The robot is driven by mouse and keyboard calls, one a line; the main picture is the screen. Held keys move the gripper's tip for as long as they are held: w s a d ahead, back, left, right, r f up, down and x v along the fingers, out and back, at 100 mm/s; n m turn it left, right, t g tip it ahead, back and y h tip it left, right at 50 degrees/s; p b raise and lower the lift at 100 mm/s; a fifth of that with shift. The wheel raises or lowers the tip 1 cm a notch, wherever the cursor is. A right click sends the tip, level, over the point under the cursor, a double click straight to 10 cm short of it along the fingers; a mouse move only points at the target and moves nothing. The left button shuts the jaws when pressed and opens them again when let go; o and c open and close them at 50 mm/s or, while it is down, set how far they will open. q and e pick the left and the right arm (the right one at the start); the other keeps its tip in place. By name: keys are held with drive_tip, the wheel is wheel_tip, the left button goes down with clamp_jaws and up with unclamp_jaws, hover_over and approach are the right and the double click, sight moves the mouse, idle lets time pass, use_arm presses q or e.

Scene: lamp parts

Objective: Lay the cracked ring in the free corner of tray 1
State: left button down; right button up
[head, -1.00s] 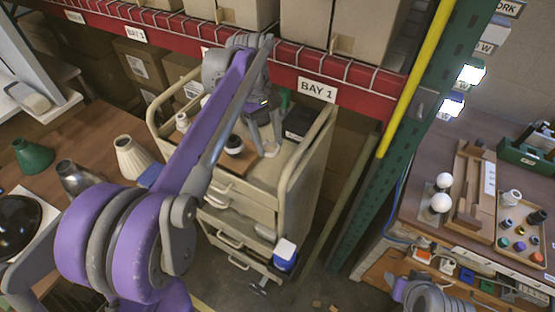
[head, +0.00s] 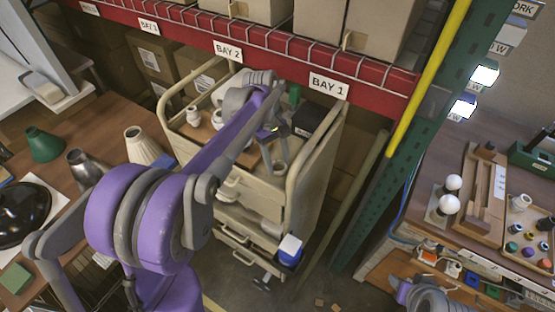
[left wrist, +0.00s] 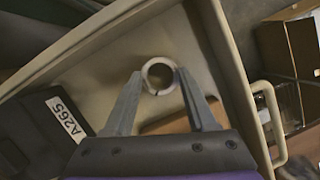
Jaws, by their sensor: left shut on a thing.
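The cracked ring (left wrist: 147,84) is pale, with a dark split at its lower edge in the left wrist view. My left gripper (left wrist: 160,74) has its two grey fingertips on either side of it and is shut on it. In the head view the ring (head: 280,167) hangs at the fingertips of my left gripper (head: 277,150), over the beige cart's front right part. I see no label reading tray 1.
The cart's top (left wrist: 107,68) holds a black box (left wrist: 40,135) labelled A265 and a brown board (left wrist: 168,123). A raised beige rim surrounds it. Bare surface shows beside the box. A tray of small fittings (head: 519,213) is on the right bench.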

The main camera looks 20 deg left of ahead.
use_arm(q)
drive_tip(key=shift+f, duration=0.2)
drive_tip(key=shift+c, duration=1)
unclamp_jaws()
drive_tip(key=shift+r, duration=0.15)
drive_tip(key=v, duration=1.2)
